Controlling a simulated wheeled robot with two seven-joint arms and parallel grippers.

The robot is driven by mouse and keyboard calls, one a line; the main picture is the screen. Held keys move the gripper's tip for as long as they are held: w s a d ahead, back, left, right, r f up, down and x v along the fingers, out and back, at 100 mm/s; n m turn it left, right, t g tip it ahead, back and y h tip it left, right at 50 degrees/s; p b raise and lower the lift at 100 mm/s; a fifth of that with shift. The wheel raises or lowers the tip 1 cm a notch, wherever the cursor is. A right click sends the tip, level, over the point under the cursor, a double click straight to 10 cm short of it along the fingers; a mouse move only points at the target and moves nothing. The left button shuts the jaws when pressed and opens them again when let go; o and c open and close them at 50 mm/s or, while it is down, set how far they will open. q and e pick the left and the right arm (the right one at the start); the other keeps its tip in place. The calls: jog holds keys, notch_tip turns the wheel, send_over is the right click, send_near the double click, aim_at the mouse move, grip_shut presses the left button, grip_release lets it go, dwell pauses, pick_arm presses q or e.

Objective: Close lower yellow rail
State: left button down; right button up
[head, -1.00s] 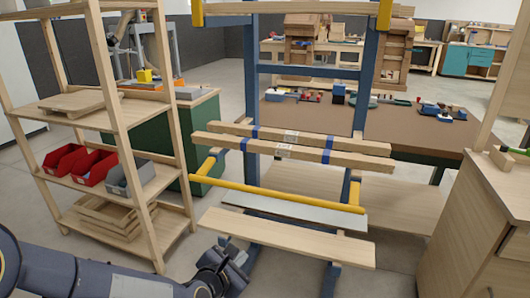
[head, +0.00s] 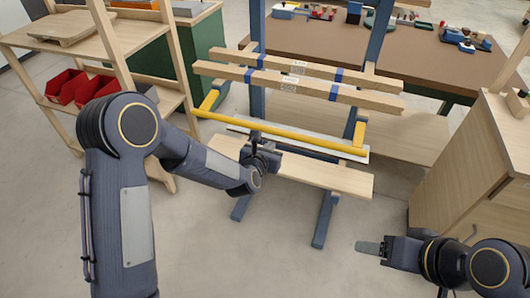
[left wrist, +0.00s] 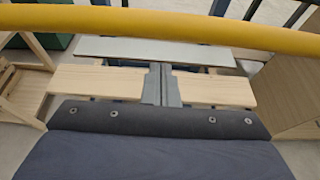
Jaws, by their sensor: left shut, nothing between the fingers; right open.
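The lower yellow rail (head: 280,133) runs across the front of the blue rack, below two wooden beams. Its yellow side arms (head: 208,101) reach back to the posts, and it stands out in front of them. It also crosses the top of the left wrist view (left wrist: 160,28), close to the camera. My left gripper (head: 256,138) is near the middle of the rail, above the pale shelf board; its fingers (left wrist: 161,84) are together and empty. I cannot tell whether it touches the rail. My right gripper (head: 368,247) is low at the right, over the floor, away from the rack.
Two wooden beams (head: 300,85) with blue bands lie above the rail. A pale board (head: 325,174) and a grey board (left wrist: 150,51) lie below it. A wooden shelf unit (head: 160,95) stands left, a wooden cabinet (head: 460,165) right. The floor in front is clear.

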pick_arm(q)
jog(key=shift+s+r+p, duration=0.1)
jog(key=shift+r+p, duration=0.25)
jog(key=shift+r, duration=1.1)
pick_arm(e)
jog(key=shift+s+r, duration=0.1)
jog(key=shift+r, duration=0.6)
